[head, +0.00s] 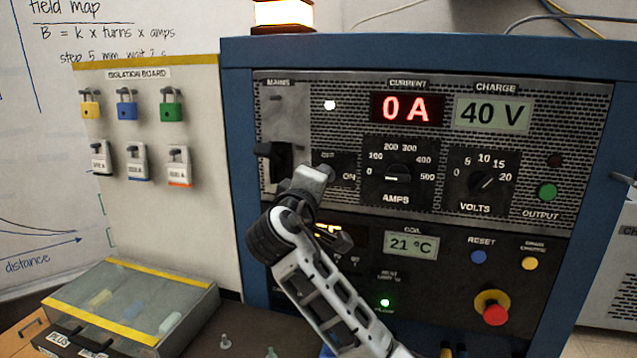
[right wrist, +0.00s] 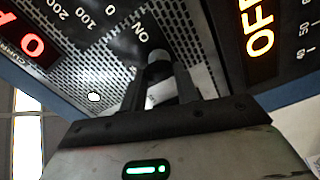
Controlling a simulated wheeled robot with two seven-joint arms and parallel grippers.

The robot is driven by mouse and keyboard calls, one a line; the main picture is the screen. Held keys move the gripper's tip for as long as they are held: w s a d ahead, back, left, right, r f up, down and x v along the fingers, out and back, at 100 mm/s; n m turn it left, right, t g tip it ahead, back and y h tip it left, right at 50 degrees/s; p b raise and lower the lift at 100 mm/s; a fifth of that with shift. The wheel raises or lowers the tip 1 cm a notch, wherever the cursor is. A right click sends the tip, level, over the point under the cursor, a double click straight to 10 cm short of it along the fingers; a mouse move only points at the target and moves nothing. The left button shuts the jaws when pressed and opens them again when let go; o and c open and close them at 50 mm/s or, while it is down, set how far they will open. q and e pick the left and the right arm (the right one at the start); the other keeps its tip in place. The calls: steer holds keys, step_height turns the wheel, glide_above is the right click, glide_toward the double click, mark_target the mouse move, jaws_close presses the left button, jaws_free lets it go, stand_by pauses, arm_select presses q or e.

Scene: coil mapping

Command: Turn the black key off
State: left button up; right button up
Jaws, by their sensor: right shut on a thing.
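My right gripper (head: 314,176) reaches up from the bottom of the head view to the panel, beside the OFF and ON labels. In the right wrist view its two fingers (right wrist: 160,92) are closed around a dark, key-like piece (right wrist: 157,66) at the panel, just by the ON label. I take this for the black key. Its head is mostly hidden by the fingers, and in the head view my gripper covers it, so its exact angle cannot be told. My left gripper is not in view.
The mains handle (head: 277,157) is close left of my gripper. The AMPS knob (head: 397,174) and VOLTS knob (head: 486,181) are to the right. A red stop button (head: 494,308) is lower right. The current display (head: 407,108) reads 0 A; the charge display (head: 492,114) reads 40 V.

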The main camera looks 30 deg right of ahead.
steer(key=shift+f+n, duration=0.1)
steer(key=shift+n, duration=1.9)
steer(key=o, duration=1)
steer(key=shift+a, duration=0.1)
arm_select(q)
steer(key=b, duration=0.1)
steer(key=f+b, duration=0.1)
steer(key=b, duration=0.1)
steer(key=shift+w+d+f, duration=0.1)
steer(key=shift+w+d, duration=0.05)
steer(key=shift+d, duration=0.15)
arm_select(e)
steer(key=v, duration=1.6)
steer(key=shift+f, duration=0.1)
